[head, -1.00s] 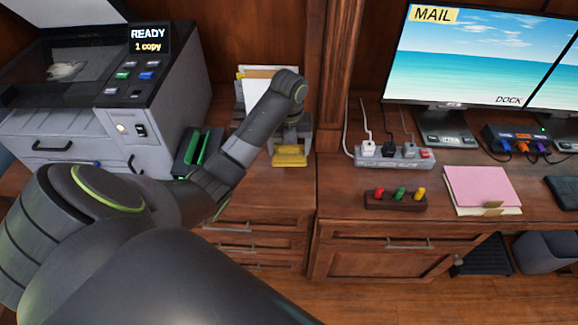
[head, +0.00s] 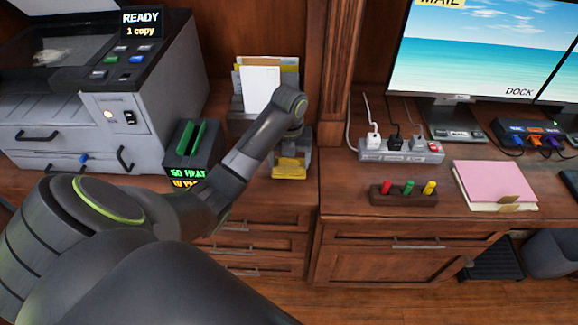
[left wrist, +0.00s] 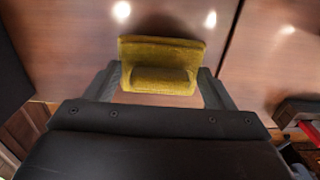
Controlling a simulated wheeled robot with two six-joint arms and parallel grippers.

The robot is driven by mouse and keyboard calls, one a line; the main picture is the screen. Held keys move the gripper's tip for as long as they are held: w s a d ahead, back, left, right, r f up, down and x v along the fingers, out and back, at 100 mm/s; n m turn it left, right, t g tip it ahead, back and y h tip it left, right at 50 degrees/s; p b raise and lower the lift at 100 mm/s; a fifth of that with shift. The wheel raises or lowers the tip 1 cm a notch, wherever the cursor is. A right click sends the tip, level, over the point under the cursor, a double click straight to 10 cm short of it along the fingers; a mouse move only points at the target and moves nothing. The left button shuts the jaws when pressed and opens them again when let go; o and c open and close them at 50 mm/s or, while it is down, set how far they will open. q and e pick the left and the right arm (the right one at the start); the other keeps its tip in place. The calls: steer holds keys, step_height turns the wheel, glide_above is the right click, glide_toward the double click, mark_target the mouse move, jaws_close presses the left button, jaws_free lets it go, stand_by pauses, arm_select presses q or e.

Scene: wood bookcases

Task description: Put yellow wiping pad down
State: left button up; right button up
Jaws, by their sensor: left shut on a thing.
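The yellow wiping pad (head: 289,169) is at the end of my left arm in the head view, over the wooden counter in front of the letter holder. In the left wrist view the pad (left wrist: 162,54) has a raised grip block (left wrist: 160,80) on it. My left gripper (left wrist: 160,84) is shut on that block, with one finger on each side. The pad is on or just above the counter top; I cannot tell whether it touches. My right gripper is not in view.
A letter holder with envelopes (head: 261,88) stands behind the pad. A printer (head: 60,125) and a dark slotted box (head: 192,150) are to the left. A power strip (head: 400,151), a block with coloured pegs (head: 403,198) and pink papers (head: 494,181) lie to the right.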

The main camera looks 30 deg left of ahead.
arm_select(q)
steer(key=shift+f, duration=0.75)
steer(key=o, duration=1)
steer(key=shift+f, duration=0.1)
